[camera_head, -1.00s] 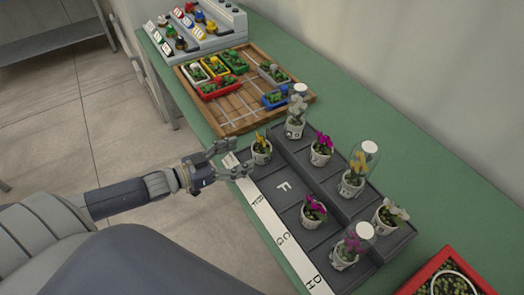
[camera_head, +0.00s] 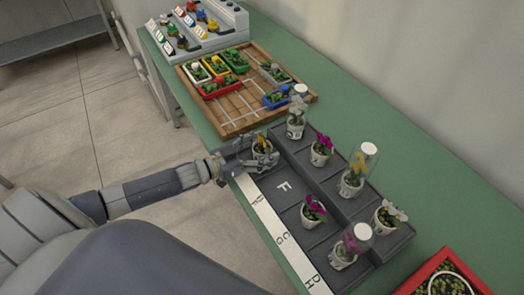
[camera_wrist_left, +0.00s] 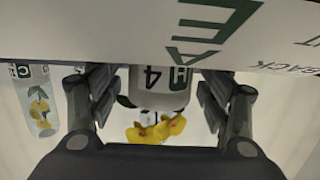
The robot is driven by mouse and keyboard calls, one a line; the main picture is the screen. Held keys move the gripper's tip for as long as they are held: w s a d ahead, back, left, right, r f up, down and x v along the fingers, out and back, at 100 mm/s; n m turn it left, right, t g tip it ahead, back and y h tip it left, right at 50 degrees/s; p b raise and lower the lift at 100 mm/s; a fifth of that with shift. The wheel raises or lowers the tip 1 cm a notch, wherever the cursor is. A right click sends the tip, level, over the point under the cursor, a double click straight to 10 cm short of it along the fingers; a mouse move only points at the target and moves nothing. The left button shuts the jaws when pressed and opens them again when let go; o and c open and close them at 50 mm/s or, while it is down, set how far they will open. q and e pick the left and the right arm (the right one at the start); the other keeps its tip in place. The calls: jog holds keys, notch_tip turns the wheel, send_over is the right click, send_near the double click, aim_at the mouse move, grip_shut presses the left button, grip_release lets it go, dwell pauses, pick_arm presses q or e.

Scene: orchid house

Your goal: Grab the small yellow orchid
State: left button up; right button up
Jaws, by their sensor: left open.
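The small yellow orchid (camera_head: 262,145) stands in a white pot at the near-left end of the grey stepped rack (camera_head: 283,187). My left gripper (camera_head: 265,152) is open, with its fingers on either side of the pot. In the left wrist view, the yellow flowers (camera_wrist_left: 156,130) and the white pot (camera_wrist_left: 158,98), marked "4", show between the two open fingers. I cannot tell whether either finger touches the pot. My right gripper is not in view.
A clear-domed white orchid (camera_head: 295,125) stands close behind the yellow one. Magenta orchids (camera_head: 320,151), a domed yellow orchid (camera_head: 352,178) and other pots stand further along the rack. A wooden tray (camera_head: 240,120) with coloured planters lies beyond it. A red crate (camera_head: 405,288) is at lower right.

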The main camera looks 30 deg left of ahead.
pick_arm(q)
jog(key=shift+c, duration=0.5)
jog(key=c, duration=1.1)
jog(key=shift+r, duration=0.15)
